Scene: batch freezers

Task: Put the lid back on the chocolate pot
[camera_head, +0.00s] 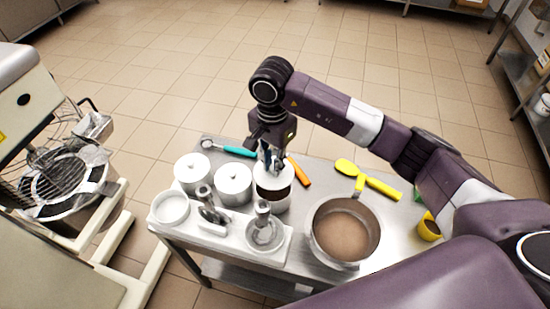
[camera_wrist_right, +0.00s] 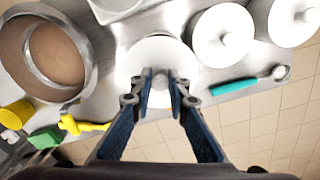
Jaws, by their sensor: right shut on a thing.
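My right gripper (camera_head: 272,157) is shut on the knob of a round white lid (camera_head: 267,178). The chocolate pot (camera_head: 273,206) is white and stands upright on the steel table, directly below the lid. A dark brown band shows between the lid and the pot's front wall, so the lid seems to be a little above the rim or set back on it; I cannot tell whether they touch. In the right wrist view, the fingers (camera_wrist_right: 160,75) close over the middle of the white lid (camera_wrist_right: 150,52), which hides the pot. My left gripper is not in view.
Two lidded white pots (camera_head: 234,184) (camera_head: 192,170) stand left of the chocolate pot. A white tray (camera_head: 238,243) with metal tools is in front. A large steel pan (camera_head: 318,235) of brown content is at right. Teal (camera_head: 238,151), orange (camera_head: 300,172) and yellow (camera_head: 383,188) utensils lie around.

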